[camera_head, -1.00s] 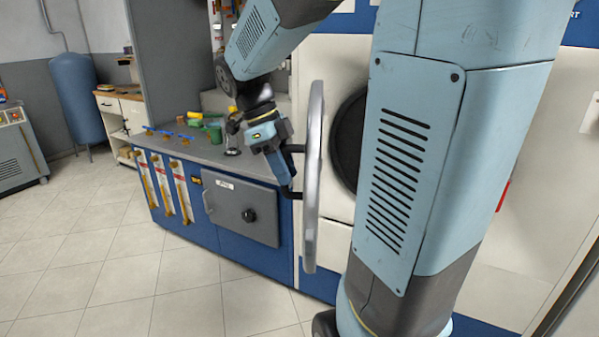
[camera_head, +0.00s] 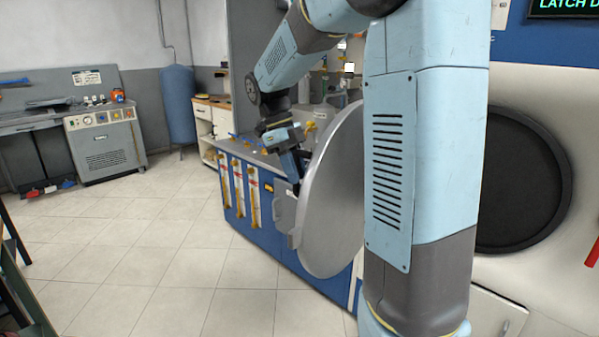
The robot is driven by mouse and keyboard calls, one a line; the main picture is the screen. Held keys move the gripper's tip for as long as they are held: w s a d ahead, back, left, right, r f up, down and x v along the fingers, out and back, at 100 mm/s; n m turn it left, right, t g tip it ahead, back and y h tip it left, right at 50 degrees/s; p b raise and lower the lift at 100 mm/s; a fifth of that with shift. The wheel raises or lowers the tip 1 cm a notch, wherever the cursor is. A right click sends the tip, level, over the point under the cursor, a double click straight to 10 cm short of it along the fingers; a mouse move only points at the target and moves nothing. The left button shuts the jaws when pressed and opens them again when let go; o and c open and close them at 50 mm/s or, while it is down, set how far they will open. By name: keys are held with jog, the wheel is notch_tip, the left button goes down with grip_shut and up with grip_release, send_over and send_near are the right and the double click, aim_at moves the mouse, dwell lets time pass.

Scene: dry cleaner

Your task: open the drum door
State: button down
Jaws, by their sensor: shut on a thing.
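The drum door (camera_head: 335,205) is a large round grey metal disc. It stands swung out from the machine, well away from the dark round drum opening (camera_head: 525,180) at the right. My gripper (camera_head: 297,172) is at the door's left edge, on the far side of the disc. It is shut on the door handle; the handle and the fingertips are mostly hidden by the door rim. My arm hides the side of the door nearest the machine, including any hinge.
A blue cabinet with a grey counter (camera_head: 252,156) stands behind the door. A grey unit (camera_head: 105,145) and a blue tank (camera_head: 179,105) stand farther left. The tiled floor (camera_head: 150,250) at the left is clear. A dark frame (camera_head: 20,285) shows at the lower left edge.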

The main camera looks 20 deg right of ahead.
jog(key=shift+d, duration=0.15)
jog(key=c, duration=1.1)
grip_release()
jog(key=shift+w, duration=0.1)
jog(key=shift+o, duration=0.2)
jog(key=shift+r, duration=0.1)
jog(key=v, duration=1.3)
jog(key=shift+r, duration=0.25)
jog(key=s+f+n+t+y, duration=0.1)
jog(key=s+f+n+t, duration=0.3)
jog(key=s+n, duration=0.8)
jog(key=s+f+n+t+y, duration=0.1)
jog(key=s+f+n+t, duration=0.4)
jog(key=s+n, duration=0.7)
jog(key=n, duration=0.5)
jog(key=shift+a+f+t, duration=0.3)
